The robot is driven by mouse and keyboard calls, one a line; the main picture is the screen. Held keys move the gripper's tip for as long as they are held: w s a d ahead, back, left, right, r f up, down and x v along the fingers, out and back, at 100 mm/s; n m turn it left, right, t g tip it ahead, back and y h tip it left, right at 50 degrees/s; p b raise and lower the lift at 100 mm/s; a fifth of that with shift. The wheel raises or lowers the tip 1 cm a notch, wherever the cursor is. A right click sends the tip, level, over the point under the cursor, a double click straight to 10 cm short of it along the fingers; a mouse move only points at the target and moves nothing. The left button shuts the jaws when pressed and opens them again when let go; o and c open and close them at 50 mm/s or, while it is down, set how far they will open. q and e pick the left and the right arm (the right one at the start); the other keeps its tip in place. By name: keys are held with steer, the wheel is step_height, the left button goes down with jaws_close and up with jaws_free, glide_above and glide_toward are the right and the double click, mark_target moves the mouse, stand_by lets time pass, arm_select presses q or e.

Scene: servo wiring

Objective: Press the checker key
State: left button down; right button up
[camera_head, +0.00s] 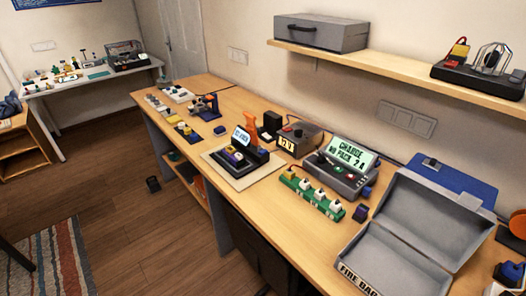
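A black device with a small tilted lit screen (242,138) stands on a beige mat (218,165) near the middle of the bench; it looks like the checker. Its screen text is too small to read surely. Small coloured parts (234,154) sit on its front, and I cannot tell which one is the key. To its right, a grey charger (345,181) has a green display (348,155) reading "CHARGE" and "NO PACK". Neither of my grippers can be made out in the head view, and nothing touches the checker.
A black box with a lit display (298,140) stands behind the checker. A green power strip (312,198) lies in front of the charger. An open grey box marked "FIRE BAG" (385,262) fills the right side. Small parts lie at the far left; bare wood (265,200) lies before the strip.

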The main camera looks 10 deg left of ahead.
steer(key=shift+c, duration=0.2)
stand_by(0.6)
steer(key=shift+a, duration=0.1)
jaws_close()
stand_by(1.1)
